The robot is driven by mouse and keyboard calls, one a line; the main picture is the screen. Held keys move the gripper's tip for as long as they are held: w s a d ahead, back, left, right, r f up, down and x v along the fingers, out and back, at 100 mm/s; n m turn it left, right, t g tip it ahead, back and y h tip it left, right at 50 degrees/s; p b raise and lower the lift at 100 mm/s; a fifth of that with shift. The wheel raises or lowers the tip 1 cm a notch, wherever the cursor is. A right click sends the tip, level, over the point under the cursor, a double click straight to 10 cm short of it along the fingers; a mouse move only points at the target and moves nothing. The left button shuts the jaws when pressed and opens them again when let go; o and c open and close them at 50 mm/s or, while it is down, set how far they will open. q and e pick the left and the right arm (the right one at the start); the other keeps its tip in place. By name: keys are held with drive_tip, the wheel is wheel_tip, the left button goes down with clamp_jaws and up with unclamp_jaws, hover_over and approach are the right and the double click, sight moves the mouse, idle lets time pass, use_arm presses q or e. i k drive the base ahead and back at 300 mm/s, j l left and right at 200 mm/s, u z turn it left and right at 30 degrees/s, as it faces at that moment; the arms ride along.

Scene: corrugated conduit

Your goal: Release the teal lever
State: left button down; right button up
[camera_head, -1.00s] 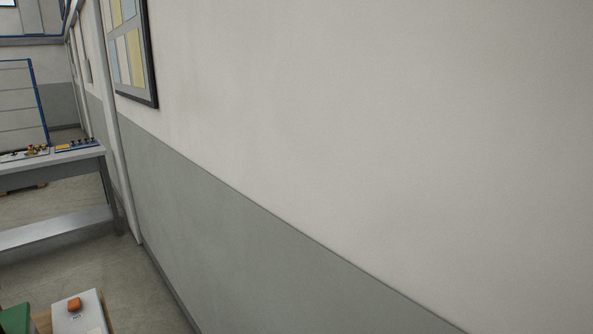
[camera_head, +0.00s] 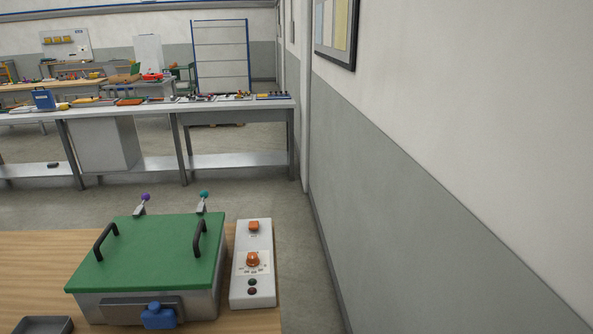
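The teal lever (camera_head: 204,202) is a small stick with a teal ball knob, standing at the back right edge of a green-lidded box (camera_head: 150,251). The lid carries two black handles, and a blue latch (camera_head: 159,316) sits on the box's front. Neither of my grippers is in view.
The box stands on a wooden table (camera_head: 40,245). A white control panel (camera_head: 252,290) with orange and dark buttons lies right of it. A dark tray (camera_head: 43,325) is at the front left. A wall closes the right side. A long workbench (camera_head: 225,161) stands behind, across open floor.

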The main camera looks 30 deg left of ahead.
sight(204, 194)
drive_tip(key=u, duration=1.7)
